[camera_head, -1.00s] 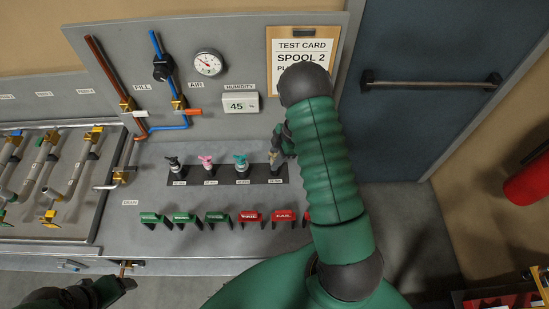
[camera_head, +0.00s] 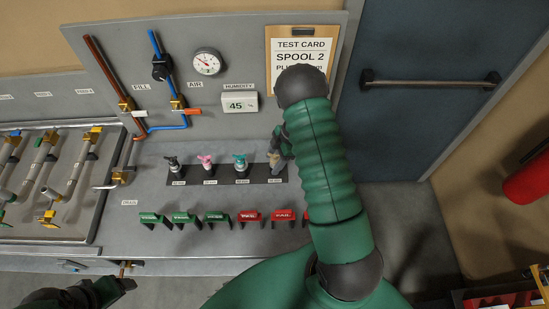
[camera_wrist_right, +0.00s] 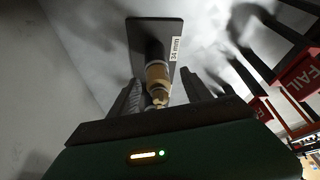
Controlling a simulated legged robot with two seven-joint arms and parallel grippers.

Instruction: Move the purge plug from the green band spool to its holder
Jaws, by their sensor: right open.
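In the head view a dark holder strip (camera_head: 228,174) carries several small plugs: black (camera_head: 174,164), pink (camera_head: 206,161), teal (camera_head: 240,161) and, at the right end, a tan one (camera_head: 275,158). My right gripper (camera_head: 279,147) is at this tan plug, partly hidden by my arm. In the right wrist view the tan plug (camera_wrist_right: 157,75) stands on a dark plate labelled 34 mm. It shows between the two separated fingers of my right gripper (camera_wrist_right: 160,94); contact cannot be told. I cannot make out which spool has the green band.
A tray (camera_head: 92,236) of pipe spools with yellow fittings is at the left. Green and red tags (camera_head: 216,218) stand in a row before the holder strip. A gauge (camera_head: 207,62), humidity display (camera_head: 239,102) and test card reading SPOOL 2 (camera_head: 300,50) are behind.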

